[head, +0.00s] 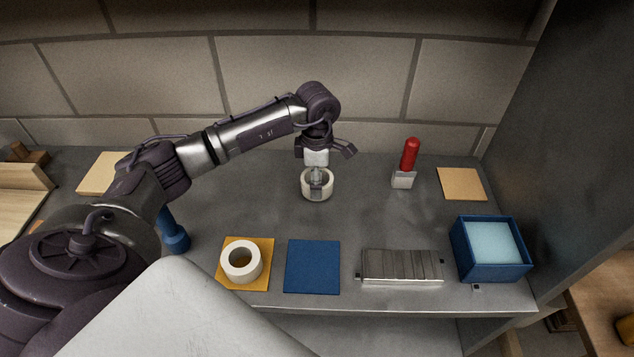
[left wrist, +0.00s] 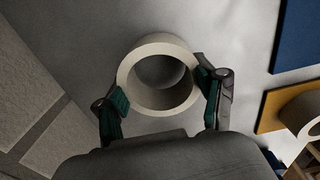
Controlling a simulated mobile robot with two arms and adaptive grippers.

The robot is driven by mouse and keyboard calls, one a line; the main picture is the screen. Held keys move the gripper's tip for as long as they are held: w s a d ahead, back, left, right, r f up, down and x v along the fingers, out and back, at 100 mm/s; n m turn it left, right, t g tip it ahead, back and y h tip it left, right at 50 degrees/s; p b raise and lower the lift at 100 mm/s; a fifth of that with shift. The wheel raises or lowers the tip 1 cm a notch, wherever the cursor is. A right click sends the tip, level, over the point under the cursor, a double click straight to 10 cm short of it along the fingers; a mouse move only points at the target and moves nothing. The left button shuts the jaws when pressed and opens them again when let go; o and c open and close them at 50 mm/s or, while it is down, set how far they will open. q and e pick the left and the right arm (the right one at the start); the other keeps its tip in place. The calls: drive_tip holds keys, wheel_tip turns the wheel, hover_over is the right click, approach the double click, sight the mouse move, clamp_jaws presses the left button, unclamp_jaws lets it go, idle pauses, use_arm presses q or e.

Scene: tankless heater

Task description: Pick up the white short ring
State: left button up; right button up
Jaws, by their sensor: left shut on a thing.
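A white short ring (head: 306,189) is at the back middle of the grey table. My left gripper (head: 318,181) points down over it. In the left wrist view, the pads of my left gripper (left wrist: 163,92) press on opposite outer sides of this ring (left wrist: 162,43), so it is shut on it. Grey surface shows through the ring's hole. I cannot tell whether the ring touches the table or hangs just above it. A second white ring (head: 241,277) lies on a yellow-orange mat (head: 264,250) at the front; it also shows in the left wrist view (left wrist: 299,112). My right gripper is not in view.
Right of the second ring are a blue mat (head: 313,266), a ribbed metal block (head: 402,267) and a blue box (head: 491,270). A red-handled scraper (head: 409,155) stands right of my gripper. A tan square (head: 461,184) lies behind the box. A brick wall (head: 320,65) closes the back.

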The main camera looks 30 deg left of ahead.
use_arm(q)
wheel_tip(320, 180, up, 3)
drive_tip(key=shift+b, duration=0.3)
drive_tip(key=s+d+r, duration=0.1)
drive_tip(key=d+r, duration=0.2)
drive_tip(key=d, duration=0.2)
drive_tip(key=s+d+r+b, duration=0.1)
drive_tip(key=d+r, duration=0.3)
drive_tip(key=d, duration=0.2)
drive_tip(key=shift+d, duration=0.25)
